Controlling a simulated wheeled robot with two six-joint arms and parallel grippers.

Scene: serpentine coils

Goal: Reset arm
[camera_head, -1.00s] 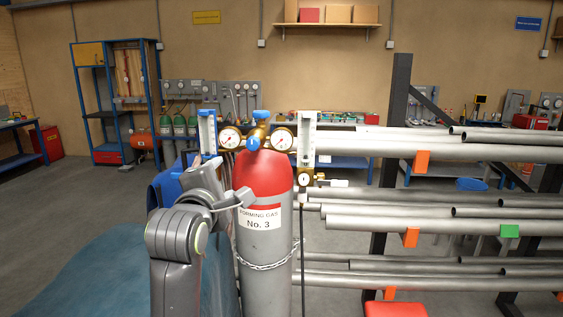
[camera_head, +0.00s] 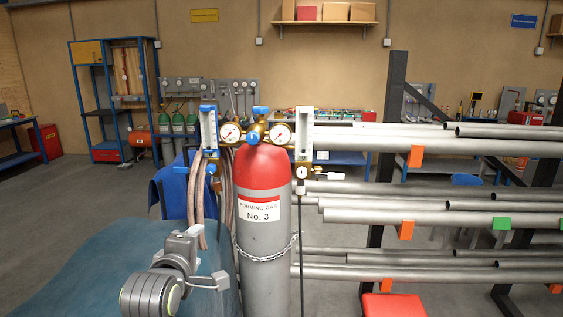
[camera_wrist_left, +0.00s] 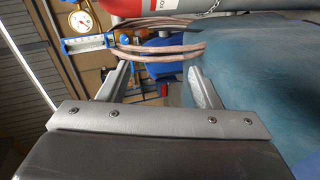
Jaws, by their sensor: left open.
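My left gripper (camera_head: 212,279) is low in the head view, left of the gas cylinder (camera_head: 262,235) and apart from it. In the left wrist view its two fingers (camera_wrist_left: 163,80) are spread, with nothing between them. The cylinder is grey with a red top, a "Forming Gas No. 3" label and a chain around it. Gauges and a brass regulator (camera_head: 255,130) sit on top, with a flowmeter on each side. My right gripper is not in view.
Looped hoses (camera_head: 197,205) hang left of the cylinder; they also show beyond the fingers in the left wrist view (camera_wrist_left: 160,50). A rack of steel pipes (camera_head: 430,216) fills the right. A blue-green surface (camera_head: 85,270) lies at lower left. Open floor lies beyond at left.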

